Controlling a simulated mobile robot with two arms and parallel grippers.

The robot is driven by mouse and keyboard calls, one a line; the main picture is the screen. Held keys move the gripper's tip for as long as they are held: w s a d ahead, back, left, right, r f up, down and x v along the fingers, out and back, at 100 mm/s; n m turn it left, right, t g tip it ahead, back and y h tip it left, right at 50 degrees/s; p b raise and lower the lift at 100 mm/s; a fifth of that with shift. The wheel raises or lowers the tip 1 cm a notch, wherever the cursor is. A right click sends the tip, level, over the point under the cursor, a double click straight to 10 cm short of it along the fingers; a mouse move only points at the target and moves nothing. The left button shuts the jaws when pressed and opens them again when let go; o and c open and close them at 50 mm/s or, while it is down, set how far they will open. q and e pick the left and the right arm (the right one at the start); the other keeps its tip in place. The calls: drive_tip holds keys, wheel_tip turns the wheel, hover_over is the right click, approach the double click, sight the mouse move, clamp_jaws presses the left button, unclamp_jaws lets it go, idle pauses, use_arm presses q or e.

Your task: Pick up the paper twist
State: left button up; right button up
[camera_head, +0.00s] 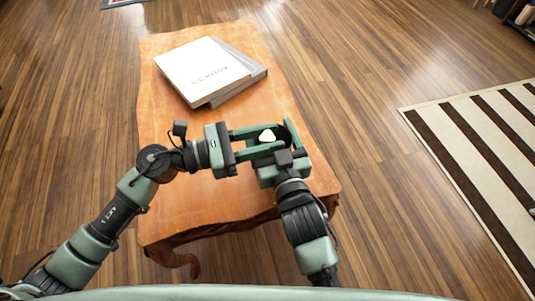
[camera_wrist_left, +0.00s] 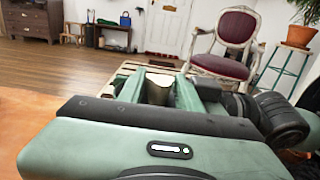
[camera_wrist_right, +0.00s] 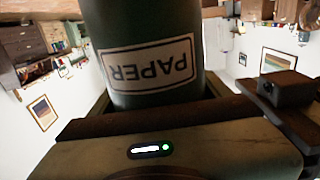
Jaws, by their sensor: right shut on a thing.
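The paper twist shows in the right wrist view as a dark green round body with a cream label reading PAPER (camera_wrist_right: 150,68). My right gripper (camera_head: 282,145) is shut on it above the front part of the table. In the head view, a small white patch (camera_head: 267,136) shows between the grippers; most of the body is hidden by fingers. My left gripper (camera_head: 270,140) comes in from the left and is open, its fingers on either side of the twist. In the left wrist view a cream surface (camera_wrist_left: 160,88) shows between these fingers; I cannot tell whether they touch it.
A white book (camera_head: 203,70) lies on a grey one (camera_head: 240,83) on the orange-brown table (camera_head: 165,205), beyond my grippers. A striped rug (camera_head: 480,150) lies on the floor at right. A red-seated chair (camera_wrist_left: 222,52) stands farther off in the left wrist view.

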use_arm(q)
clamp_jaws()
drive_tip(key=shift+r, duration=0.1)
wheel_tip(320, 180, up, 10)
drive_tip(key=shift+f, duration=0.1)
idle(0.4)
use_arm(e)
drive_tip(key=o, duration=1.4)
